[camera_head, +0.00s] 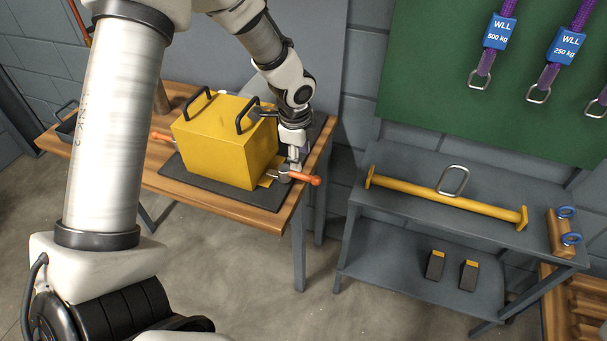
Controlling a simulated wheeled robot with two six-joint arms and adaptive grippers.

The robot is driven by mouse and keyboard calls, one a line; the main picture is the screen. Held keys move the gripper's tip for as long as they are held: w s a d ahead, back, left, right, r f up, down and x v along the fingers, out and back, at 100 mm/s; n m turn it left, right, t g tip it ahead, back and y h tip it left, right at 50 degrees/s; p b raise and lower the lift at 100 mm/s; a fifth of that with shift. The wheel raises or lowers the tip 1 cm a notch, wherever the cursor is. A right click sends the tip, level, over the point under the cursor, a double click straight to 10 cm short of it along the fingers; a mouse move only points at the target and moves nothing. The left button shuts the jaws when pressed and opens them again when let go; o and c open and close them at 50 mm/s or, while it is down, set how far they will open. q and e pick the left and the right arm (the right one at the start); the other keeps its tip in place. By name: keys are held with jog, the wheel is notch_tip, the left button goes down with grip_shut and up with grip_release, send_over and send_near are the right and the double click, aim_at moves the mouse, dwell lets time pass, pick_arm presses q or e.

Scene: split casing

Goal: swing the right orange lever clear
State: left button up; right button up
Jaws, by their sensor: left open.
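The yellow casing (215,150) stands on a dark mat (205,180) on the wooden table, with two black handles on top. The right orange lever (305,178) sticks out to the right from a grey pivot at the casing's lower right corner. My left gripper (294,161) points down right beside the casing's right side, just above the lever's pivot end. It is open; I cannot tell whether its fingers touch the lever. The left orange lever (161,136) shows at the casing's left side. My right gripper is not in view.
The wooden table (265,218) ends just right of the lever. A grey shelf (400,208) to the right holds a yellow lifting bar (435,198) and a wooden block with blue rings (562,232). Slings with blue tags (500,32) hang on a green board (440,85). Open floor lies in front.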

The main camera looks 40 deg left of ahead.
aim_at(301, 174)
pick_arm(q)
jog(key=f, duration=0.2)
jog(key=w+f, duration=0.1)
jog(key=f, duration=0.4)
jog(key=shift+w+a+f, duration=0.15)
jog(key=shift+a+f, duration=0.25)
grip_shut()
